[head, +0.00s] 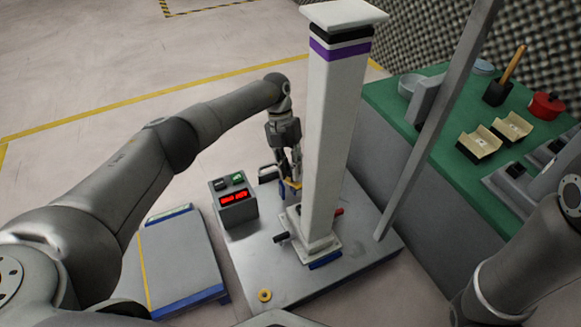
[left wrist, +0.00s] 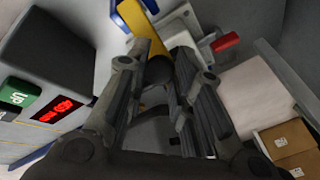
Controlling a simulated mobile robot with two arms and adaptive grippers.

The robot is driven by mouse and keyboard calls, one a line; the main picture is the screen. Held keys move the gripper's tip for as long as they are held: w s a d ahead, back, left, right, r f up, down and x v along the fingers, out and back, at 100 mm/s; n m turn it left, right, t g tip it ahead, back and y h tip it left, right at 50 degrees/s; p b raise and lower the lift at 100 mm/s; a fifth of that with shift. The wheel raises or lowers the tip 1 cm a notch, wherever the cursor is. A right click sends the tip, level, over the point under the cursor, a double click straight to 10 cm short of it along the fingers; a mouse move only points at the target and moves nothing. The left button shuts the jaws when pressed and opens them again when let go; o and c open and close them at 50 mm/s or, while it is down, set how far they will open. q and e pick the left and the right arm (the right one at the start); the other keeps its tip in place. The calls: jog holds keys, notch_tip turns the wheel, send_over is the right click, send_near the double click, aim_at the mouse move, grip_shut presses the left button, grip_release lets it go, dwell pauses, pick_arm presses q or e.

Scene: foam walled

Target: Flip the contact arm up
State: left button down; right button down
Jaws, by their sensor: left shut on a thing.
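A tall white column (head: 338,130) with a purple band stands upright on a grey base plate (head: 255,268). A yellow bar (head: 293,184), which looks like the contact arm, sits low beside the column; it also shows at the top of the left wrist view (left wrist: 146,28). My left gripper (head: 288,172) points down at the column's left side, its fingers closed around the bar's end. In the left wrist view the fingertips (left wrist: 168,68) meet at the yellow bar; the exact grip is partly hidden. My right arm shows at the right edge, its gripper out of view.
A control box (head: 238,207) with a red display and green button stands left of the column. A red handle (left wrist: 225,42) and a black handle (head: 282,237) stick out near its foot. A thin grey post (head: 435,125) and a green-topped bench (head: 440,150) stand at right.

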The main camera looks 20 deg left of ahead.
pick_arm(q)
jog(key=shift+w+a+f, duration=0.1)
jog(key=shift+a+f, duration=0.1)
jog(key=shift+a, duration=0.1)
jog(key=c, duration=1.2)
grip_release()
jog(key=shift+f, duration=0.1)
jog(key=shift+d, duration=0.1)
jog(key=shift+r, duration=0.3)
jog(key=v, duration=1.1)
jog(key=shift+r, duration=0.2)
jog(key=shift+w, duration=0.1)
